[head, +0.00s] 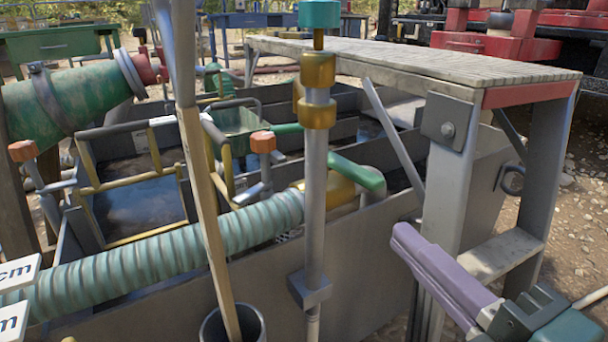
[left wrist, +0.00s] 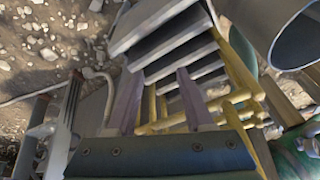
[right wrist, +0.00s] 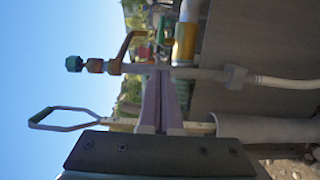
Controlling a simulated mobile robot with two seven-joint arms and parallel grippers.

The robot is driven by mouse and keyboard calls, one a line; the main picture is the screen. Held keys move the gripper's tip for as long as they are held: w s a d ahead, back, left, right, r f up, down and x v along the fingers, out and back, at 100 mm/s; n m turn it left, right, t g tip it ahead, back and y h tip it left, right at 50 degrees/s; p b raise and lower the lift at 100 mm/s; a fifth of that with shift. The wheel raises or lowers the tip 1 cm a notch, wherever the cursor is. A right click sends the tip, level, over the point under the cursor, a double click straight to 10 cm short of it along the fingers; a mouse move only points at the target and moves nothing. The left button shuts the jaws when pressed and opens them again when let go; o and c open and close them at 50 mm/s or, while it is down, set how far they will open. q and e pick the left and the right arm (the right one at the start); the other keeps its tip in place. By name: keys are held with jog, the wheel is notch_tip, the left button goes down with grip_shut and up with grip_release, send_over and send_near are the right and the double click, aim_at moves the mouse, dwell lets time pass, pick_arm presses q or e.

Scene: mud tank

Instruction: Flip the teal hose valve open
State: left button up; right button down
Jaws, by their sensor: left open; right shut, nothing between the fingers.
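A ribbed teal hose (head: 165,252) runs across the tank to a gold fitting (head: 337,190) with a teal lever (head: 360,174) on top. An upright grey pipe with gold collars and a teal cap (head: 320,14) stands in front and partly hides that fitting. In the right wrist view, the gold fitting (right wrist: 185,45) shows beyond the pipe. My right gripper (head: 400,236) is shut and empty, right of and nearer than the lever, apart from it. Its fingertips (right wrist: 159,73) overlap the pipe in its wrist view; contact is unclear. My left gripper (left wrist: 157,73) is open and empty, above steps and yellow rails.
A grey bench (head: 440,68) with thick legs stands at the right. The tank's grey front wall (head: 372,250) lies below the fitting. Orange-capped valves (head: 263,142) stand behind the hose.

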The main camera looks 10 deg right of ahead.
jog(key=b, duration=0.2)
send_near(345, 167)
jog(key=w+a, duration=0.2)
jog(key=w, duration=0.3)
jog(key=shift+s+f, duration=0.1)
jog(key=shift+f, duration=0.25)
jog(key=shift+d, duration=0.1)
jog(key=shift+d+n+y, duration=0.3)
jog(key=shift+y, duration=0.1)
jog(key=shift+d+n+y+p, duration=0.2)
jog(key=shift+n+y+p, duration=0.2)
jog(key=shift+y, duration=0.1)
